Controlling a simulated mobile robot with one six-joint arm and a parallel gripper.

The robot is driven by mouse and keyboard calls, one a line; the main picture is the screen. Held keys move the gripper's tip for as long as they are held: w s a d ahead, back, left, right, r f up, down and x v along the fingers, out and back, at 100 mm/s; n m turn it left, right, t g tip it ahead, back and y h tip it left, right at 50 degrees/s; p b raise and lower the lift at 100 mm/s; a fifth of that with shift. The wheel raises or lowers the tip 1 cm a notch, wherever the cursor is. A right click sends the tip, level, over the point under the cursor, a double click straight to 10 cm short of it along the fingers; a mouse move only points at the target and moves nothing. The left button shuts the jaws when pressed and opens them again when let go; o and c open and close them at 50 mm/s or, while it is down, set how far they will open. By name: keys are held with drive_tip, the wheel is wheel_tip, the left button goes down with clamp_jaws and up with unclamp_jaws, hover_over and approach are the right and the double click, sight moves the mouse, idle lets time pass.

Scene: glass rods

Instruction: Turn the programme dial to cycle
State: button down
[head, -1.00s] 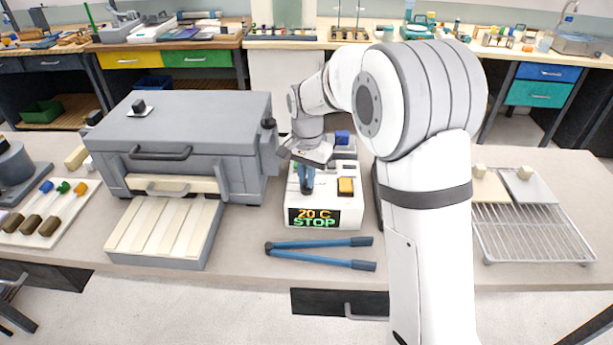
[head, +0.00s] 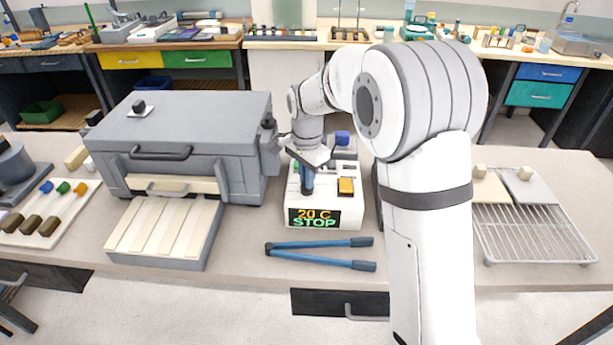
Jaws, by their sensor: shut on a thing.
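The white control box (head: 350,212) stands on the bench in the middle of the head view. Its display (head: 313,218) reads "20 C" and "STOP". A yellow-orange button (head: 346,187) is on its top at the right. My gripper (head: 306,188) points down over the left part of the box's top and is shut on a blue upright piece, which appears to be the programme dial (head: 307,184). The gripper covers much of it, so its pointer and marks cannot be read. A bit of green shows behind the gripper.
A grey furnace-like box (head: 185,130) with a handle stands close on the left, a slatted tray (head: 165,230) before it. Blue-handled tongs (head: 320,252) lie in front of the control box. A wire rack (head: 530,230) is at the right, beyond my arm.

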drive_tip(key=c, duration=1.5)
unclamp_jaws()
wheel_tip(320, 180, up, 8)
drive_tip(key=shift+f, duration=0.25)
drive_tip(key=shift+r, duration=0.15)
